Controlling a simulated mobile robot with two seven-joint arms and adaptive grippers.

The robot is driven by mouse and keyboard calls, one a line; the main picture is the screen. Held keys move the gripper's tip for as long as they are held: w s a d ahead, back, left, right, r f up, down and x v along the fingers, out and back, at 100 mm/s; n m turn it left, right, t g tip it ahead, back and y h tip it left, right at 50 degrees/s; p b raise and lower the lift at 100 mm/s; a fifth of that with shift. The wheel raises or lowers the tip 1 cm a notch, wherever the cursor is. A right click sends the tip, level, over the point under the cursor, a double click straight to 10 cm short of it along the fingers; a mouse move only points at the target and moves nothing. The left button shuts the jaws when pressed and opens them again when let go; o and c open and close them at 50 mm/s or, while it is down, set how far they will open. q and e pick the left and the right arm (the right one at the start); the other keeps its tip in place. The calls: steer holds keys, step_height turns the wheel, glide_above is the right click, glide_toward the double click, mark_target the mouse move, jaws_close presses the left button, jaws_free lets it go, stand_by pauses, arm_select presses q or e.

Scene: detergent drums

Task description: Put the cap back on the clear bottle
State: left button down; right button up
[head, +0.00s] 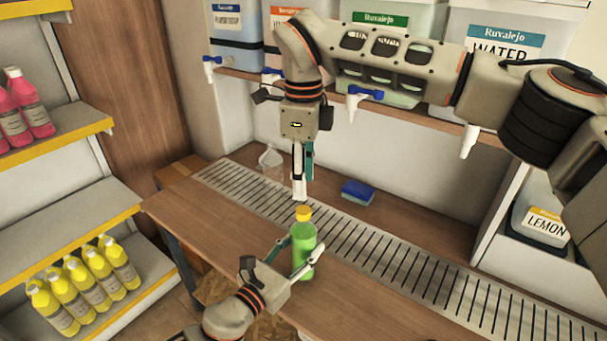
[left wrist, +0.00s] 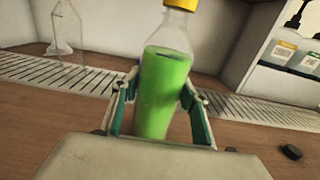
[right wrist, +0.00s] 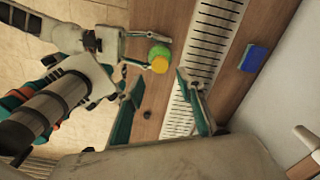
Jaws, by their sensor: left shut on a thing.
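A clear bottle (head: 302,252) with green liquid stands upright on the wooden counter, and it also shows in the left wrist view (left wrist: 164,95). A yellow cap (head: 303,213) sits on top of its neck; whether it is screwed down I cannot tell. The cap also shows in the right wrist view (right wrist: 159,64). My left gripper (head: 302,257) is shut around the bottle's body. My right gripper (head: 300,193) points down just above the cap, its fingers spread and empty. An empty clear bottle (head: 270,162) stands farther back; its top is unclear.
A slotted metal drain strip (head: 380,246) runs along the counter. A blue sponge (head: 357,192) lies behind it. A small dark disc (left wrist: 292,152) lies on the wood. Drums with taps (head: 380,50) stand on the shelf above. Yellow bottles (head: 80,290) fill a left shelf.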

mark_target(304, 210)
step_height(304, 210, down, 7)
steer(key=shift+f, duration=0.2)
stand_by(0.4)
jaws_close()
steer(key=m, duration=0.5)
steer(key=shift+m, duration=0.4)
steer(key=m, duration=0.6)
steer(key=shift+o, duration=0.3)
jaws_free()
